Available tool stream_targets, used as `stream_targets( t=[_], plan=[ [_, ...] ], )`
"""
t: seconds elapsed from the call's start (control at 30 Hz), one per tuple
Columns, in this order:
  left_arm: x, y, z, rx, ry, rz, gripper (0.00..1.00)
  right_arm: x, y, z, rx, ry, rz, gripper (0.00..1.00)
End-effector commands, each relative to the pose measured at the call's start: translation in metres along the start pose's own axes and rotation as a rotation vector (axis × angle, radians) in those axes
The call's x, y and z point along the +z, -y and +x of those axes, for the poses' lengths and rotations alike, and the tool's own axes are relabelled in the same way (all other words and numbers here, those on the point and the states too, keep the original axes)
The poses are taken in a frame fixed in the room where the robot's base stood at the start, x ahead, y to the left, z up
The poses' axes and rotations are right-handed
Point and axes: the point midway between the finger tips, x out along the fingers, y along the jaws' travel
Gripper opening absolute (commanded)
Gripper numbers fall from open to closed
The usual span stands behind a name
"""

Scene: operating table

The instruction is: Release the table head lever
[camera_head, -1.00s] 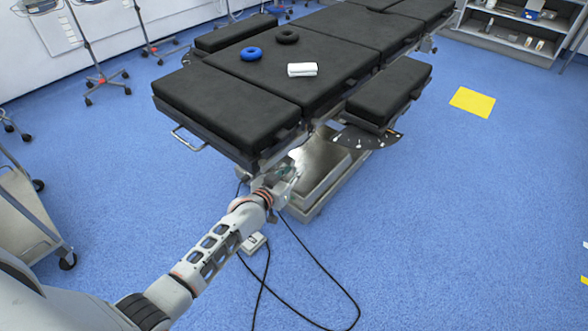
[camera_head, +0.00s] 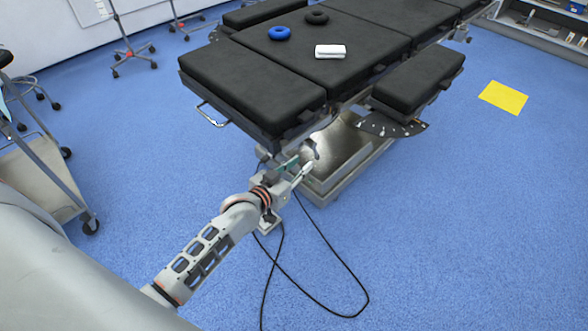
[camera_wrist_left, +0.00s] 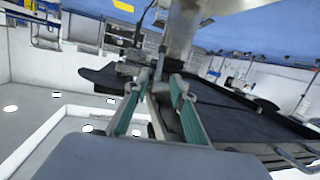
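The operating table's near black section (camera_head: 252,85) is in the head view, with its metal underframe partly hidden below it. My left gripper (camera_head: 298,168) is just in front of this end, below the pad's lower edge. In the left wrist view its two teal-padded fingers (camera_wrist_left: 158,108) stand apart. A thin dark bar, possibly the head lever (camera_wrist_left: 158,70), shows beyond and between the fingertips; I cannot tell whether they touch it. The lever cannot be made out in the head view. My right gripper is not in view.
A metal loop handle (camera_head: 212,115) sticks out from the table's left side. The table's steel base (camera_head: 345,150) stands behind my gripper. Black cables (camera_head: 330,245) lie on the blue floor. A grey cart (camera_head: 40,185) stands at the left.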

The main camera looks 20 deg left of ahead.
Motion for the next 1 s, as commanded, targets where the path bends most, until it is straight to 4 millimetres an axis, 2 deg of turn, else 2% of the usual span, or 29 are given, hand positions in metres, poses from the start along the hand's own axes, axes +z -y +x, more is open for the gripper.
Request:
stream_targets(
  t=[0.1,0.27,0.8,0.9,1.0],
  plan=[
    [0.000,0.000,-0.017,-0.001,-0.001,-0.001,0.25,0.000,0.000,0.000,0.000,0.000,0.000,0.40],
    [0.000,0.000,-0.027,0.000,0.000,0.000,0.25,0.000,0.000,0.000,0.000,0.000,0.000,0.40],
    [-0.001,0.000,-0.028,0.000,-0.001,0.000,0.25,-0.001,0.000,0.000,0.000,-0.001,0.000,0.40],
    [-0.002,-0.003,-0.035,0.001,0.004,0.007,0.25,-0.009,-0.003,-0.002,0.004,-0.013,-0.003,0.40],
    [-0.002,-0.012,-0.054,0.007,0.024,0.028,0.25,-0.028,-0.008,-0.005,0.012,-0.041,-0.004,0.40]
  ],
)
